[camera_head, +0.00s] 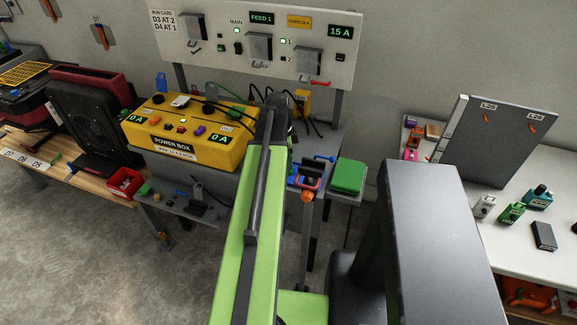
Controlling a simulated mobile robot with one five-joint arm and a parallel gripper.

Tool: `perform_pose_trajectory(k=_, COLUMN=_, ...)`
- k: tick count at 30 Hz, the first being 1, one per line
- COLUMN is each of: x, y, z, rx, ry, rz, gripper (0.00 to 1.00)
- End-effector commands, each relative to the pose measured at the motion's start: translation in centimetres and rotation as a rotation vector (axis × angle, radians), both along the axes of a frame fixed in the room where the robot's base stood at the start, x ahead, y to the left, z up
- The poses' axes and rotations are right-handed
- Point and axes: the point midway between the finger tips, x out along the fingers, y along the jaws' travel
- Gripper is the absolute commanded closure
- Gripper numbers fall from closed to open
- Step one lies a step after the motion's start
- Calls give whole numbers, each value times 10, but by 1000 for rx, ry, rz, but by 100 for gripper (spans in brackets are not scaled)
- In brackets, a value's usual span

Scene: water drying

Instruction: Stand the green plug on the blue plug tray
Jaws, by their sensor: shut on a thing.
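My gripper (281,112) is at the far end of my green arm, just right of the yellow power box, in front of the panel. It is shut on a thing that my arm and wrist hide.
The yellow power box (185,131) stands on the grey bench. A green block (348,177) lies on a small side shelf. A red bin (124,182) is at left. Dark cables hang near my gripper.

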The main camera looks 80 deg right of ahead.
Motion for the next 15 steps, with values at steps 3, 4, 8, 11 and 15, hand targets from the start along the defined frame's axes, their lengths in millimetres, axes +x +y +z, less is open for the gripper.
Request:
perform_pose_trajectory(k=3, x=0, y=0, z=-4, rx=0, ry=0, rz=0, gripper=100)
perform_pose_trajectory(k=4, x=0, y=0, z=-4, rx=0, ry=0, rz=0, gripper=73)
perform_pose_trajectory(k=8, x=0, y=0, z=-3, rx=0, ry=0, rz=-1, gripper=56)
perform_pose_trajectory(k=11, x=-1, y=0, z=-3, rx=0, ry=0, rz=-1, gripper=53)
perform_pose_trajectory(k=15, x=-1, y=0, z=-3, rx=0, ry=0, rz=-1, gripper=53)
